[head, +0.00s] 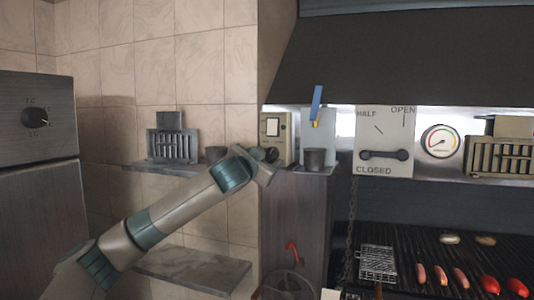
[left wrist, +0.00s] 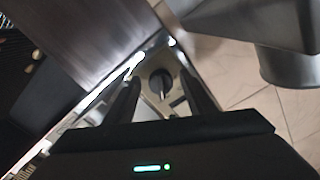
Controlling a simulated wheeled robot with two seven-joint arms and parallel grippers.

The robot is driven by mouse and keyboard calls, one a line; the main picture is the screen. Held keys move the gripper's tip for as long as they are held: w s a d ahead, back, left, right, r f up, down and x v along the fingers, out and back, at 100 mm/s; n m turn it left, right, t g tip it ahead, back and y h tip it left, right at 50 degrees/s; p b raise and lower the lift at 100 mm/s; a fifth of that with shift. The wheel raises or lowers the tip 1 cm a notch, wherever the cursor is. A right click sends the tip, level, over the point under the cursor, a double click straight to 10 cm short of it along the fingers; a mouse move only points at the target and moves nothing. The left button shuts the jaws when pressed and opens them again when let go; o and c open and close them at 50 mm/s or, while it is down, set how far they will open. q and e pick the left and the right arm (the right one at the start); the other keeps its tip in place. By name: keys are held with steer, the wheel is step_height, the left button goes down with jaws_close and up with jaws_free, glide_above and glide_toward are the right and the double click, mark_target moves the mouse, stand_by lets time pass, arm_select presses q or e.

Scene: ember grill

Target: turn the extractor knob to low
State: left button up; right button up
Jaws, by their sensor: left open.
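The extractor knob (left wrist: 160,82) is a dark round knob with a pale pointer line, on a beige panel. In the left wrist view it lies between and beyond the two dark fingers of my left gripper (left wrist: 163,96), which is open, with nothing between its fingertips that I can see it grip. In the head view the beige panel (head: 272,125) with a white window stands on the shelf, and my left gripper (head: 264,154) is in front of its lower part, partly hiding the knob. I cannot tell whether the fingers touch it. My right gripper is not in view.
A dark hood (head: 410,65) hangs above. A grill (head: 450,262) with food is at lower right. Another dial (head: 35,117) is far left.

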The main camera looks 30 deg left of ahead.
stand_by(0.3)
arm_select(q)
steer(key=c, duration=1)
steer(key=shift+c, duration=0.2)
steer(key=shift+w+f, duration=0.1)
